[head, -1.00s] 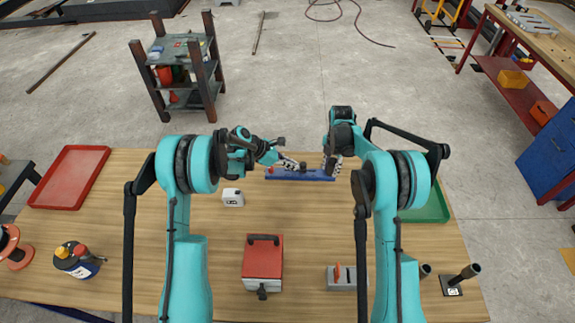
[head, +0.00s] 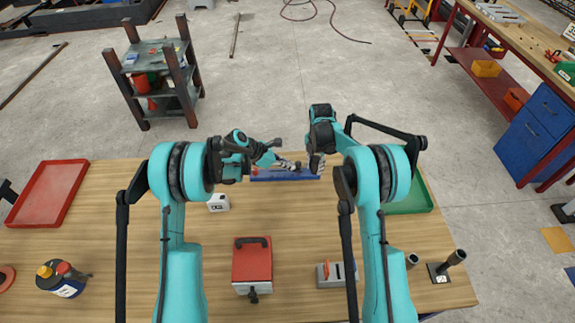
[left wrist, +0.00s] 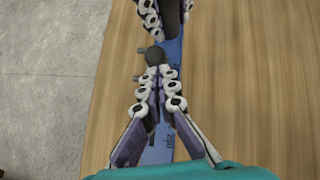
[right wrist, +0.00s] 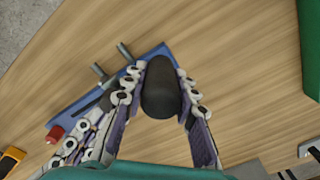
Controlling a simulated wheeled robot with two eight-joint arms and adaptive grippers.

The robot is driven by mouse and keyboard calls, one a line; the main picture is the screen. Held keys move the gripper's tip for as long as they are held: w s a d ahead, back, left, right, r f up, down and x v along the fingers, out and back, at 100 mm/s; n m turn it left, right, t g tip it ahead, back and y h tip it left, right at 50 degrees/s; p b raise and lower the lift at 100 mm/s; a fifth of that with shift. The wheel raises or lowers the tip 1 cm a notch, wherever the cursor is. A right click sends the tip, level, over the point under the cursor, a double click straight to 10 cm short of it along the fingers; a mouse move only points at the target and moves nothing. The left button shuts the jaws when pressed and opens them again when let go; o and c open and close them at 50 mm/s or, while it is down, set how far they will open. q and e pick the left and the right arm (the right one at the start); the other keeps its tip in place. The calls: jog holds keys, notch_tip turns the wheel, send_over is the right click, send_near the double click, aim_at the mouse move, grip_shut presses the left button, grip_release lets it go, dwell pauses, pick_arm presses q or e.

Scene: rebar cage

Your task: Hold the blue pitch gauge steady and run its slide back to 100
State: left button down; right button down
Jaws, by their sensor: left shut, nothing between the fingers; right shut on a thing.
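The blue pitch gauge (head: 270,175) lies at the table's far edge, and it also shows in the left wrist view (left wrist: 158,152) with "200" marked on it. My right gripper (head: 317,164) is shut on the gauge's dark upright grip (right wrist: 160,90), at its right part. My left gripper (head: 297,165) is shut and empty above the bar. In the left wrist view its fingertips (left wrist: 157,72) are right beside a dark round knob (left wrist: 155,55), perhaps touching it; I cannot tell. A red knob (right wrist: 56,133) sits at the gauge's other end. The slide's exact reading is unclear.
A white block (head: 218,202) and a red box (head: 252,262) stand nearer on the table. A red tray (head: 47,193) lies at the left, a green tray (head: 415,200) at the right behind my right arm.

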aim_at(277, 176)
pick_arm(q)
jog(key=a, duration=0.2)
jog(key=s+a, duration=0.1)
jog(key=a, duration=0.1)
jog(key=shift+s+a, duration=0.1)
jog(key=shift+s, duration=0.05)
pick_arm(e)
jog(key=shift+a, duration=0.2)
pick_arm(q)
jog(key=v, duration=0.9)
jog(key=shift+r, duration=0.35)
jog(key=shift+a, duration=0.1)
pick_arm(e)
jog(key=c, duration=1.1)
grip_release()
jog(key=shift+d, duration=0.1)
jog(key=shift+r, duration=0.1)
